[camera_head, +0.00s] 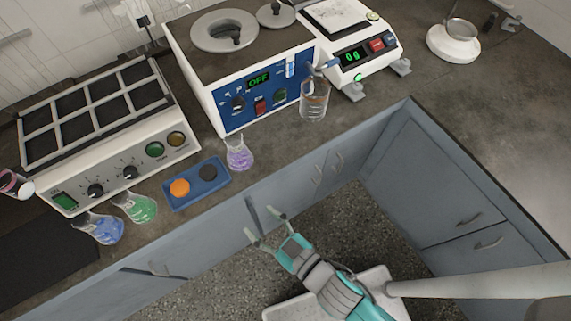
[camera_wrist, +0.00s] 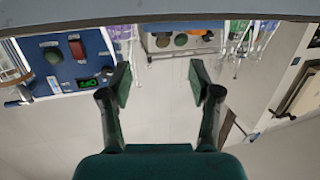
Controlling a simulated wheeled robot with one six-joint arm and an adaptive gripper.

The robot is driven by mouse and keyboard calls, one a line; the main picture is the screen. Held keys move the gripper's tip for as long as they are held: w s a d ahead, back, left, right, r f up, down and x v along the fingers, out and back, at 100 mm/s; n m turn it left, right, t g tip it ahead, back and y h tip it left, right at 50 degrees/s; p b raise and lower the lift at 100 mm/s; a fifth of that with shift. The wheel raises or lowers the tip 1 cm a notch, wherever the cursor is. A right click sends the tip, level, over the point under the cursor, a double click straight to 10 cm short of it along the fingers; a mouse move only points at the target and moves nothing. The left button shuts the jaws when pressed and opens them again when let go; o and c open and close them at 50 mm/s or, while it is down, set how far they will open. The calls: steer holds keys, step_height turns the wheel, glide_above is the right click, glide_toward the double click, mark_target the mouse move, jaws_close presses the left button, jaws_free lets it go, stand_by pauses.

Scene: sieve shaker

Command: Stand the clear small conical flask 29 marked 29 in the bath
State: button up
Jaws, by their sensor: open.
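Several small conical flasks stand on the counter: one with purple liquid (camera_head: 239,155), one with green (camera_head: 140,209) and one with blue (camera_head: 104,229). I cannot read a 29 on any of them, and no empty clear flask is plain to see. The bath (camera_head: 222,102) is a white box with a blue front panel reading OFF.
A shaker (camera_head: 97,120) with a gridded top stands left of the bath. A blue tray (camera_head: 196,184) with orange and dark discs lies near the edge. A glass beaker (camera_head: 313,102) stands by the bath's right corner. A balance (camera_head: 345,45) reads 0 g. Cabinet fronts bound the floor space.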

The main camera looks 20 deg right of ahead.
steer(key=s+d+m+h, duration=0.2)
steer(key=s+d+h, duration=0.1)
steer(key=s+d, duration=0.6)
steer(key=shift+s+d+r+m+t+h, duration=0.15)
steer(key=shift+d+r+m+t+h, duration=0.25)
steer(key=shift+d, duration=0.75)
steer(key=shift+o, duration=0.2)
steer(key=s+d+r+m+h, duration=0.2)
steer(key=s+d+r+h, duration=0.1)
steer(key=s, duration=0.5)
steer(key=shift+d+r+m+h, duration=0.35)
steer(key=shift+d+r, duration=0.2)
steer(key=shift+d, duration=0.55)
steer(key=shift+o, duration=0.6)
steer(key=shift+s+d+r, duration=0.1)
steer(key=shift+s+r, duration=0.05)
